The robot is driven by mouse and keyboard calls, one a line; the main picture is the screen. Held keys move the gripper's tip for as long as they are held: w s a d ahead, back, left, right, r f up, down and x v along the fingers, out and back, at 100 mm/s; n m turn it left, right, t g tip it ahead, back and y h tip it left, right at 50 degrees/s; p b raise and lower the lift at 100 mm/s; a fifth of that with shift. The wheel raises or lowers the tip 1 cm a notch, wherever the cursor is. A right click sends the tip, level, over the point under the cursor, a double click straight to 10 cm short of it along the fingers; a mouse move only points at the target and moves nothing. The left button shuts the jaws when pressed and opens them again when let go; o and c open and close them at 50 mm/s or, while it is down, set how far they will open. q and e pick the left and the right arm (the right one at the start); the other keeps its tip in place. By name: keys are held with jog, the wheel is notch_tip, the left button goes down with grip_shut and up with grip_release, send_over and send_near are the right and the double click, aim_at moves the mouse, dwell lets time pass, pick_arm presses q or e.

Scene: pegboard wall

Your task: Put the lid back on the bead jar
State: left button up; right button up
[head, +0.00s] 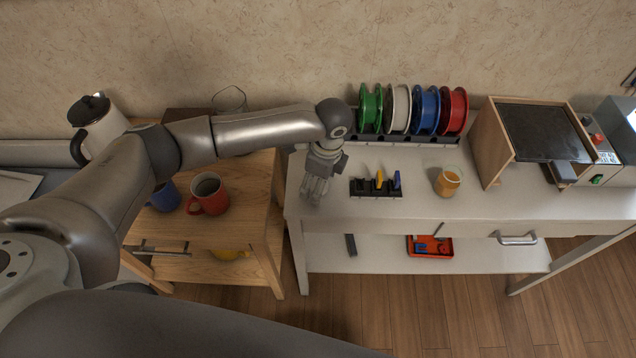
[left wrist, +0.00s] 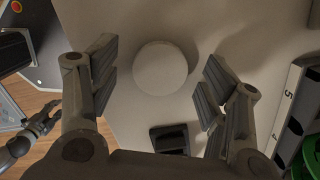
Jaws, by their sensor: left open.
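The bead jar (head: 447,181), a small clear jar with yellow-orange contents, stands upright on the white bench, right of the tool holder. A pale round disc (left wrist: 160,68), which looks like the lid, lies flat on the bench in the left wrist view. In the head view it is hidden by my left gripper (head: 315,188), which hangs over the bench's left end. In the left wrist view the left gripper (left wrist: 163,85) is open, with the disc between its spread fingers and apart from both. My right gripper (left wrist: 48,118) shows small over the floor; its jaws are unclear.
The black tool holder (head: 376,194) stands between my left gripper and the jar. Green, white, blue and red spools (head: 412,110) line the back. A wooden-framed box (head: 535,140) stands right of the jar. A wooden cart (head: 240,200) with mugs is at left.

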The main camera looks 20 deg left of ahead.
pick_arm(q)
jog(key=c, duration=0.8)
jog(key=shift+o, duration=0.2)
jog(key=shift+r, duration=0.15)
